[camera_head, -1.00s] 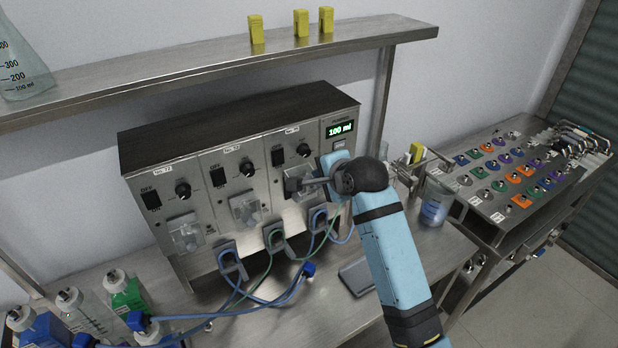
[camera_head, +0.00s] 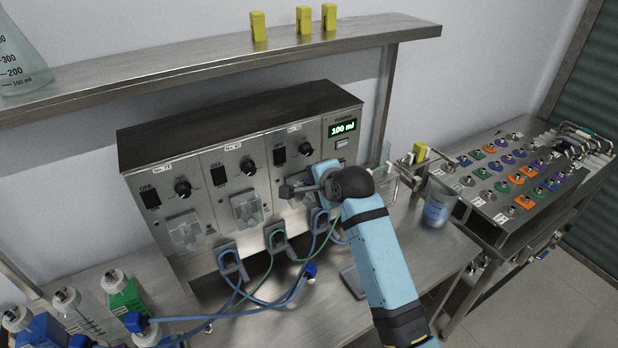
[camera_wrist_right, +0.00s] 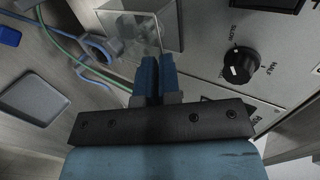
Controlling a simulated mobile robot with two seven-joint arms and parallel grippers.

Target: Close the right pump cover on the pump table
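The pump unit (camera_head: 245,120) stands on the steel pump table (camera_head: 400,250). Its front has three pump sections with clear covers. The right pump cover (camera_wrist_right: 128,30) shows in the right wrist view as a clear box-like piece at the panel; in the head view my gripper mostly hides it. How far it is swung cannot be told. My right gripper (camera_head: 287,190) is at the right section, below its knob. In the wrist view its blue fingers (camera_wrist_right: 156,62) are together with nothing seen between them, tips at the cover's edge; contact cannot be told. My left gripper is out of view.
Blue and green tubes (camera_head: 265,285) hang in front of the pumps. A grey tray (camera_head: 352,282) and a beaker (camera_head: 438,208) stand to the right. Bottles (camera_head: 85,312) crowd the left front. A shelf (camera_head: 200,72) runs above. A connector-covered table (camera_head: 480,208) stands right.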

